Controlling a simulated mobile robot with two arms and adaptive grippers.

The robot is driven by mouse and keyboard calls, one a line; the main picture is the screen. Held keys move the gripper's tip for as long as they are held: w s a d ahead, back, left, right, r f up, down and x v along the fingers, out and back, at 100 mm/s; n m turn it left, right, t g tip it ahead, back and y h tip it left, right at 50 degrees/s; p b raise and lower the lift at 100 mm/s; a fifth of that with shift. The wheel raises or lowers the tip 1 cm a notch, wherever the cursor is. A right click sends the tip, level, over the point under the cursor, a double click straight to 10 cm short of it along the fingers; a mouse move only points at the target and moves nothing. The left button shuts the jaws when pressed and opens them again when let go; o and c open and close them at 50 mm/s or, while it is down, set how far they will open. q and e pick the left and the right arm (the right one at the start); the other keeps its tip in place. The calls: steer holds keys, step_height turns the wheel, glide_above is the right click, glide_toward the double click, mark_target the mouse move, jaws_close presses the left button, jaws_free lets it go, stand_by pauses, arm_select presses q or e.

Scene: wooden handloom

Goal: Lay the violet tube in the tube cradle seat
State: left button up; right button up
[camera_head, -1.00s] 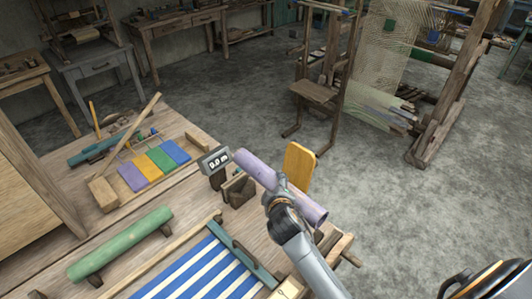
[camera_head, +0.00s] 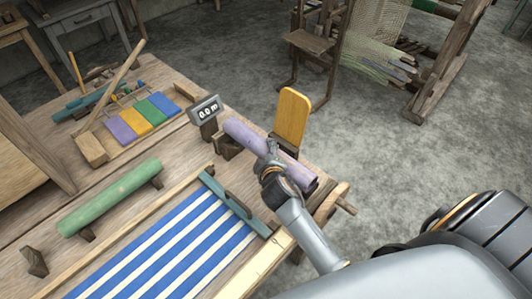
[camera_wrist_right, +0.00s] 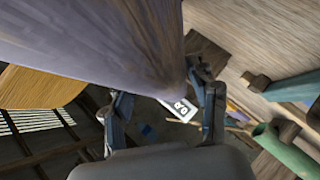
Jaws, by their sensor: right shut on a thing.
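The violet tube (camera_head: 243,134) is held by my right gripper (camera_head: 272,160), which is shut around its middle near the right end of the bench. In the right wrist view the tube (camera_wrist_right: 95,35) fills the upper left, between the fingers. A dark wooden block (camera_head: 228,148), apparently part of the tube cradle, shows just under the tube's far left end. The tube and gripper hide most of it. I cannot tell whether the tube touches it. My left gripper is out of view.
A yellow paddle (camera_head: 292,117) stands behind the tube. A display (camera_head: 206,109) stands at its left end. A green tube (camera_head: 110,197) lies on supports at left. Blue-striped cloth (camera_head: 165,262) lies in front, with a teal bar (camera_head: 235,203) along its edge.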

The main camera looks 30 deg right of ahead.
step_height(320, 180, down, 2)
steer(key=shift+b, duration=0.7)
steer(key=shift+f+b, duration=1.1)
steer(key=shift+f, duration=0.5)
steer(key=shift+f, duration=0.1)
steer(key=o, duration=1.5)
steer(key=shift+s+f, duration=0.1)
steer(key=shift+o, duration=0.2)
